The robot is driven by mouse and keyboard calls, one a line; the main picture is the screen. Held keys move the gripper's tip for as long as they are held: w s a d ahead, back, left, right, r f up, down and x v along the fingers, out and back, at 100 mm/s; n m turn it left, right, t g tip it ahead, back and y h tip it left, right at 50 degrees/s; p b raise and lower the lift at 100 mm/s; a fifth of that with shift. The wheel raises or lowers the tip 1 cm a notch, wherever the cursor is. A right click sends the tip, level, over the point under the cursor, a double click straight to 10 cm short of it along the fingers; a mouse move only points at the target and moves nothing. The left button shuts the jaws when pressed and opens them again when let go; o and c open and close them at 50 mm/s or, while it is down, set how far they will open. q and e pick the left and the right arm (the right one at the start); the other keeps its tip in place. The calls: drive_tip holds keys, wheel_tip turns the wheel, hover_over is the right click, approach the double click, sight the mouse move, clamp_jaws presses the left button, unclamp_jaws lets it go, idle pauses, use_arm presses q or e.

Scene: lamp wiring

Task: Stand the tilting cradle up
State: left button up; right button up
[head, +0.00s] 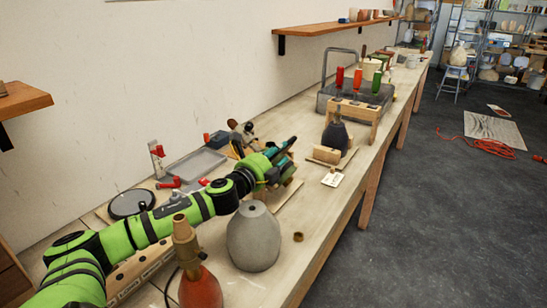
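My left gripper (285,155) reaches in over the middle of the bench, at the end of my green and black arm. Its dark fingers are small and overlap the wooden parts around them, so I cannot tell whether they are open or shut. Wooden parts that look like the tilting cradle (290,190) show below and beside the gripper, low over a flat board. The gripper and wrist hide most of them, so their tilt and any contact are unclear. My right gripper is out of view.
A grey vase (253,237) and a red bottle-shaped lamp base (200,288) stand in front of my arm. A dark vase (335,137) stands by wooden blocks beyond the gripper. A screwdriver rack (352,112), grey tray (194,164) and black disc (131,203) are nearby.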

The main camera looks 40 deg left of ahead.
use_arm(q)
drive_tip(key=shift+s+d, duration=0.15)
drive_tip(key=shift+s, duration=0.8)
drive_tip(key=shift+s+d+p, duration=0.2)
drive_tip(key=shift+s+p, duration=0.65)
drive_tip(key=shift+s, duration=1.05)
drive_tip(key=shift+s+d+p, duration=0.25)
drive_tip(key=shift+s+p, duration=0.55)
drive_tip(key=shift+s, duration=1.05)
drive_tip(key=shift+s+d+p, duration=0.2)
drive_tip(key=shift+s+p, duration=0.65)
drive_tip(key=shift+s, duration=1.05)
drive_tip(key=shift+s+d+r+p, duration=0.15)
drive_tip(key=shift+s+p, duration=0.25)
drive_tip(key=shift+s, duration=0.85)
drive_tip(key=shift+p, duration=0.35)
